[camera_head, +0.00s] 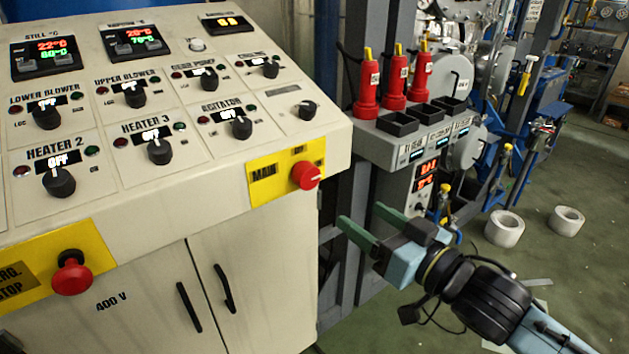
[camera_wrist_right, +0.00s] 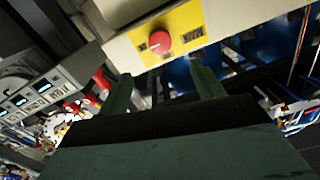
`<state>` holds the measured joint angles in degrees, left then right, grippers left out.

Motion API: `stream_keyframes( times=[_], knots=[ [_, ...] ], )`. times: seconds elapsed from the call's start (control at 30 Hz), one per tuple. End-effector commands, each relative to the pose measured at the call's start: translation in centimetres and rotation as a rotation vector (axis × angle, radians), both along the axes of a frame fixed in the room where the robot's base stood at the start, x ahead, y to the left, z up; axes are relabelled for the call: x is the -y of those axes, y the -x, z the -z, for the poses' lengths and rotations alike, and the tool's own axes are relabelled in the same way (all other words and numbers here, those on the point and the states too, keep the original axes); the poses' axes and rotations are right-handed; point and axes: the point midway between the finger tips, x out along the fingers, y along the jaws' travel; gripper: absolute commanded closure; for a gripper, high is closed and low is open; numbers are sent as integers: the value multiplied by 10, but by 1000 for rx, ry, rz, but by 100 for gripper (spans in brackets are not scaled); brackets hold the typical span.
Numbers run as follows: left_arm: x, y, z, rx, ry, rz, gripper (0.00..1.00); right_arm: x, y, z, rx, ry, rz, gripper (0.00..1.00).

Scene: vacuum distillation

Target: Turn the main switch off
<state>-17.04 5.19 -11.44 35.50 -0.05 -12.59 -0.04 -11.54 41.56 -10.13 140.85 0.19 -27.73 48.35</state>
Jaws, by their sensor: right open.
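The main switch (camera_head: 306,175) is a red knob on a yellow plate (camera_head: 265,178) marked MAIN, at the front right corner of the cream control panel. It also shows in the right wrist view (camera_wrist_right: 159,42), beyond and between my fingers. My right gripper (camera_head: 363,223) is open and empty, with green fingers. It is to the right of and below the knob in the head view, apart from it. In the right wrist view my right gripper (camera_wrist_right: 163,88) points toward the yellow plate. My left gripper is not in view.
A red emergency stop button (camera_head: 71,272) sits at the panel's front left. Black knobs, such as the Heater 3 knob (camera_head: 159,151), cover the panel top. Red bottles (camera_head: 394,75) stand on a grey unit to the right. White rolls (camera_head: 504,229) lie on the green floor.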

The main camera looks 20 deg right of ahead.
Motion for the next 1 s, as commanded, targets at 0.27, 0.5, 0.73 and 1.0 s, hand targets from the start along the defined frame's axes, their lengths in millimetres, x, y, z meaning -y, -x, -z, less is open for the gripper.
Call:
stream_keyframes(
  times=[0.27, 0.5, 0.73, 1.0],
  knots=[
    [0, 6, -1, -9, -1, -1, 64, -11, -28, -1, 3, 0, 3, 34],
    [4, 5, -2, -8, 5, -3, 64, -25, -62, -1, 4, 0, 3, 34],
    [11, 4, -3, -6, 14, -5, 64, -39, -96, 0, 1, 1, 2, 34],
    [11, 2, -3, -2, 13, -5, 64, -49, -119, 0, 0, 1, 1, 34]
  ],
)
